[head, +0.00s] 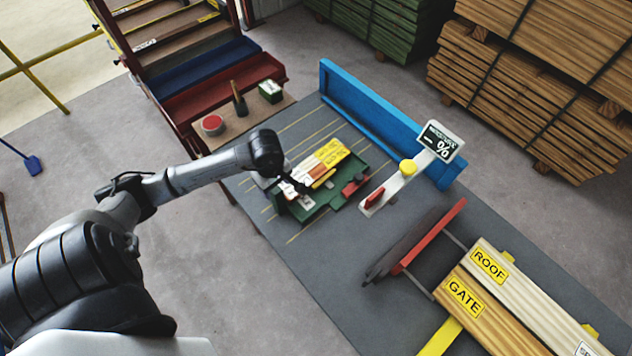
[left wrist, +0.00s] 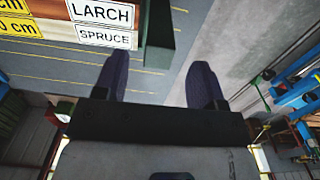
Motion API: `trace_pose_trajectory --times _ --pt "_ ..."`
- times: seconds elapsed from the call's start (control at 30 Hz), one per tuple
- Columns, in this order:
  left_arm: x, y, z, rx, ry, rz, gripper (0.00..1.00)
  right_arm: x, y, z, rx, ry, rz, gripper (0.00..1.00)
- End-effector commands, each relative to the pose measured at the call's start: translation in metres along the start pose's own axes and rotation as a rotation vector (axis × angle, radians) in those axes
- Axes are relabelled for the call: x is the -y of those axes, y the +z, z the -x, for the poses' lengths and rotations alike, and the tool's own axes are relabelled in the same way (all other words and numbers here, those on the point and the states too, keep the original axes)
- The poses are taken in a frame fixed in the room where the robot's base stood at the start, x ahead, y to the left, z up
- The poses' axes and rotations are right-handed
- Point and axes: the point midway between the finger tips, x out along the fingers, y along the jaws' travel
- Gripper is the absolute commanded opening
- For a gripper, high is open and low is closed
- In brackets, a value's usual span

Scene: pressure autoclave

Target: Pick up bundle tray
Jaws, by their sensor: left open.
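The bundle tray (head: 304,213) is a green tray on the dark bench, holding labelled wooden pieces (head: 326,157) with white and yellow tags. In the left wrist view the pieces read LARCH and SPRUCE (left wrist: 100,25), with a green tray end (left wrist: 158,35) beside them. My left gripper (head: 290,187) is at the near left end of the tray. In the wrist view its dark fingers (left wrist: 160,70) are spread with nothing between them, and the green end shows beyond and between the tips. I cannot tell whether they touch the tray. My right gripper is out of view.
A blue rail (head: 385,120) edges the bench's far side. Boards marked ROOF (head: 490,265) and GATE (head: 463,297) lie at lower right. A red tin (head: 213,125) sits on the left shelf.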

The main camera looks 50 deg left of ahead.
Motion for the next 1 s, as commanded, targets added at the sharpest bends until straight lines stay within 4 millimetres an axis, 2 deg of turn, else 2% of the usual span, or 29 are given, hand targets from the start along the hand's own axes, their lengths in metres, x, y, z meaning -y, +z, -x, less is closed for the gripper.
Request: trace_pose_trajectory --times 0.17,0.5,0.87,1.0 --pt "0.0 0.001 -0.009 0.003 -0.002 0.003 0.64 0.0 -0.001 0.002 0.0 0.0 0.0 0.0" --pt "0.0 0.002 -0.048 0.002 -0.001 0.003 0.64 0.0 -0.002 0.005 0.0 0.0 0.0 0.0" --pt "0.0 0.002 -0.053 0.0 0.0 0.0 0.64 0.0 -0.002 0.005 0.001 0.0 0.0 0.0" --pt "0.0 0.002 -0.053 0.0 0.0 0.0 0.5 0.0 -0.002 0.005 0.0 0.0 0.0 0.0"
